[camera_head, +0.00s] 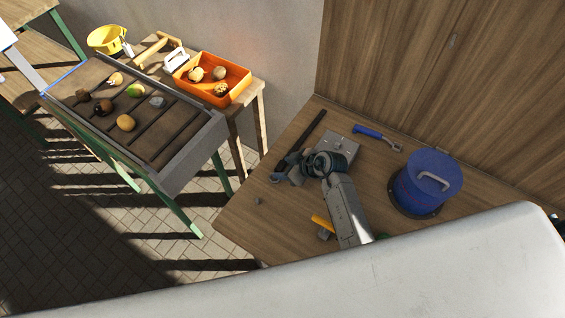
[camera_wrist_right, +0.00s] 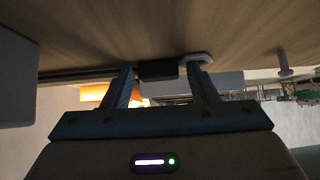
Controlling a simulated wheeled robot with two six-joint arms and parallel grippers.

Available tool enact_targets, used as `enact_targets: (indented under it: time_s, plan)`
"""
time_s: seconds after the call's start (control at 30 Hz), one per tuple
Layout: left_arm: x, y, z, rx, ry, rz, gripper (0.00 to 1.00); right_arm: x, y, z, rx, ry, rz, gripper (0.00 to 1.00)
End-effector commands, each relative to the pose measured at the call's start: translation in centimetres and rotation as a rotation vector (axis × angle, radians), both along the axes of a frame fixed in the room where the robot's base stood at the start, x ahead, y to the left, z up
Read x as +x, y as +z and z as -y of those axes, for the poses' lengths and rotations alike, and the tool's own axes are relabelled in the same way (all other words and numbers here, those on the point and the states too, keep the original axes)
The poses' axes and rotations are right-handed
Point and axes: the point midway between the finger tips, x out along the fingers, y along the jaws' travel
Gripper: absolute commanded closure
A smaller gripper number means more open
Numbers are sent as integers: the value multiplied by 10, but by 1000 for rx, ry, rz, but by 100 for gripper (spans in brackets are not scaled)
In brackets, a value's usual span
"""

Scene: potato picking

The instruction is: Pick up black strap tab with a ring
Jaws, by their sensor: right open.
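My right gripper (camera_head: 287,170) reaches over the wooden workbench (camera_head: 240,228) in the head view, beside a grey metal box. In the right wrist view, its two fingers (camera_wrist_right: 163,88) are spread apart. A black tab (camera_wrist_right: 158,71) shows between the fingertips, close under the wood surface. A pale ring-like piece (camera_wrist_right: 197,58) lies at its right end, by the right fingertip. I cannot tell whether the fingers touch the tab. In the head view I cannot separate the tab from the dark gripper parts. My left gripper is not in view.
The grey box (camera_head: 341,146), a long dark bar (camera_head: 307,131), a blue-handled tool (camera_head: 372,134) and a blue lidded bucket (camera_head: 420,190) stand close by. A yellow-handled tool (camera_head: 322,221) lies near my forearm. An orange crate (camera_head: 240,83) stands on another table. The bench's left front corner is mostly clear.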

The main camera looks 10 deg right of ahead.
Motion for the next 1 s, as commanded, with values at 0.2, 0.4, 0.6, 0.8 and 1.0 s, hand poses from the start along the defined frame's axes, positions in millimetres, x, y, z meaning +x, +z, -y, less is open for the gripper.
enact_targets:
  time_s: [0.2, 0.4, 0.6, 0.8, 1.0]
  plan:
    - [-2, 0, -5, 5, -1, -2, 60, -1, -3, -2, 2, 0, -4, 47]
    - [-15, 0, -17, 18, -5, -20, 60, -1, -2, -1, 1, 0, -3, 75]
    - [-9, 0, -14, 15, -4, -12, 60, -1, -2, -1, 1, 0, -3, 75]
    - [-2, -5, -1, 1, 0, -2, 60, 0, 9, -1, 0, 1, 0, 75]
    - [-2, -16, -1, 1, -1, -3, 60, 1, 42, -1, 1, 1, 4, 76]
